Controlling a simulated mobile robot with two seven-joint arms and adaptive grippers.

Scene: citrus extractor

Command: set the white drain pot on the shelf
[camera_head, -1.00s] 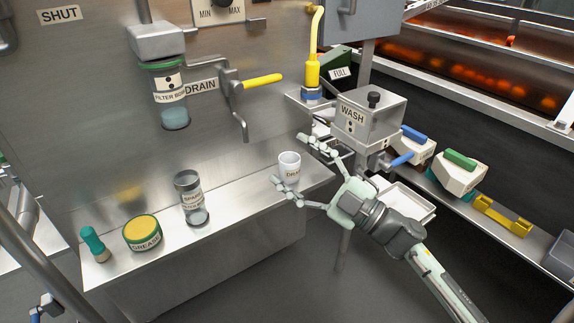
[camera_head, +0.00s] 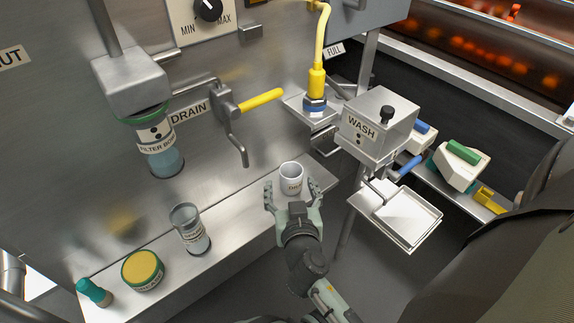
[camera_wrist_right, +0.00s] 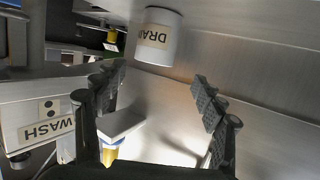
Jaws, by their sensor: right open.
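The white drain pot (camera_head: 291,178) appears to stand upright near the right end of the steel shelf (camera_head: 245,228). My right gripper (camera_head: 291,192) is open on the near side of the pot, with a finger to either side and a gap between fingers and pot. In the right wrist view, which is upside down, the pot (camera_wrist_right: 158,38) shows just beyond the open fingertips (camera_wrist_right: 158,88), and nothing is gripped. The drain spout with its yellow lever (camera_head: 262,100) is up and left of the pot. My left gripper is not seen.
On the shelf are a spare filter jar (camera_head: 190,230), a yellow-lidded grease tin (camera_head: 143,270) and a teal-capped item (camera_head: 93,292). The wash box (camera_head: 378,125) and a white tray (camera_head: 405,218) are to the right. Bare shelf lies between jar and pot.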

